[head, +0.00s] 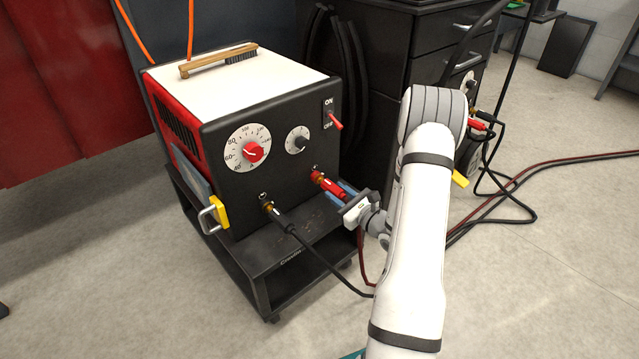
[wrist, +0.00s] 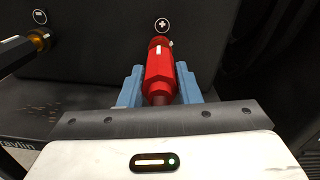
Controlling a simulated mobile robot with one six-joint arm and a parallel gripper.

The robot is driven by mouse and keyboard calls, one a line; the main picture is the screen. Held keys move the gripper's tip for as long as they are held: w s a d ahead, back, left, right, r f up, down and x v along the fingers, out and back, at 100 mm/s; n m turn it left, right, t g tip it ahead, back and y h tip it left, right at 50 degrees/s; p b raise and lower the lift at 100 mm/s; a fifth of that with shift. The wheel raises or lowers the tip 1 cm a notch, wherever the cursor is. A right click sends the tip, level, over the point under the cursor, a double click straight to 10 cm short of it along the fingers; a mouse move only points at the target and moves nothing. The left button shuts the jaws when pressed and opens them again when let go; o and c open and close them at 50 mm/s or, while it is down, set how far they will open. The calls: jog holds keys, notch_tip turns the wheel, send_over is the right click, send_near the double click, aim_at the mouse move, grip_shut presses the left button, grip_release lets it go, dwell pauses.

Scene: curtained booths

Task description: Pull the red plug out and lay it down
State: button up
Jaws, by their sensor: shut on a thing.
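The red plug (head: 328,183) is at the plus socket on the black front of the welding machine (head: 225,199). It also shows in the wrist view (wrist: 160,78), upright in the picture between the blue fingers. My gripper (head: 344,191) is shut on the red plug, with one blue finger on each side of it (wrist: 160,85). The plug's front end is at the machine's panel; I cannot tell how deep it sits. A red cable hangs below my gripper in the head view.
A black plug (head: 277,216) with its cable sits in the minus socket to the left. A brush (head: 218,61) lies on the machine's white top. The cart shelf (head: 270,262) juts out below. A dark drawer cabinet (head: 440,45) stands behind. Floor at right is open, with cables across it.

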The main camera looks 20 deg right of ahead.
jog(key=n+b, duration=0.3)
jog(key=shift+n, duration=0.4)
jog(key=n, duration=0.5)
jog(key=shift+w+a+r+n, duration=0.1)
jog(key=shift+n, duration=0.3)
jog(key=o, duration=1.2)
